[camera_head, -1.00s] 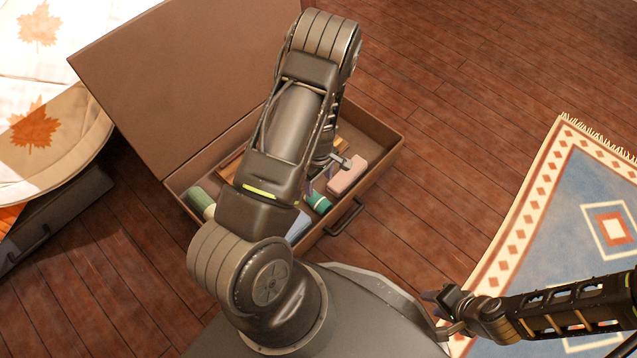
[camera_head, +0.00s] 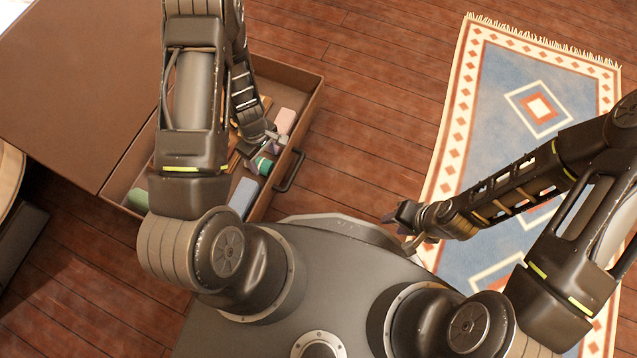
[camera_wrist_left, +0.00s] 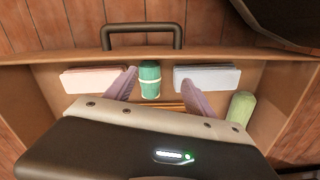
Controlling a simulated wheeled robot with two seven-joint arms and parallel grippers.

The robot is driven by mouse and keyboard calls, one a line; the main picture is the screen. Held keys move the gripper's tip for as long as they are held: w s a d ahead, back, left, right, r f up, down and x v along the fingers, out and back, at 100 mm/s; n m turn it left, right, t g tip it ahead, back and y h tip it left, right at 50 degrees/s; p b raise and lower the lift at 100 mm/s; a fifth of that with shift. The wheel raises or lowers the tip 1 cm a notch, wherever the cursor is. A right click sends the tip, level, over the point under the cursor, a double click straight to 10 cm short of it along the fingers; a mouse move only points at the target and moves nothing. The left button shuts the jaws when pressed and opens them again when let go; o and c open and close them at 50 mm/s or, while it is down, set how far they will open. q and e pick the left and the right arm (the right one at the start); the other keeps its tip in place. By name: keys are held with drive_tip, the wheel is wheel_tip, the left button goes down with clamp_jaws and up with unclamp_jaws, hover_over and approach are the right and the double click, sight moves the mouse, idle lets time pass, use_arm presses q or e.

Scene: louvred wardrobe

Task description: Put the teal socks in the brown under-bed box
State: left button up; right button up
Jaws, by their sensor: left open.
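The teal socks (camera_head: 262,165), a rolled bundle with a pale band, lie inside the brown box (camera_head: 309,109) near its handle wall. In the left wrist view the socks (camera_wrist_left: 150,72) show between the two fingers of my left gripper (camera_wrist_left: 156,80), with a gap on each side. My left gripper (camera_head: 268,142) is open and over the box in the head view. The left arm hides part of the box. My right gripper (camera_head: 403,224) is empty, outside the box at the right, with its fingers apart.
A pink bundle (camera_wrist_left: 93,80), a pale blue-grey bundle (camera_wrist_left: 207,77) and a green roll (camera_wrist_left: 241,108) also lie in the box. The brown lid (camera_head: 75,85) is open at the left. A patterned rug (camera_head: 490,75) covers the floor at the right.

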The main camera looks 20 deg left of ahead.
use_arm(q)
drive_tip(key=s+d+r+m+h, duration=0.1)
drive_tip(key=s+d+m, duration=0.3)
drive_tip(key=d, duration=0.6)
drive_tip(key=s+d+r+m+t+h, duration=0.1)
drive_tip(key=s+d+r+m, duration=0.3)
drive_tip(key=d+m, duration=0.4)
drive_tip(key=d+h, duration=0.1)
drive_tip(key=d, duration=0.2)
drive_tip(key=shift+s+d+t, duration=0.2)
drive_tip(key=shift+t, duration=0.1)
drive_tip(key=shift+c, duration=0.4)
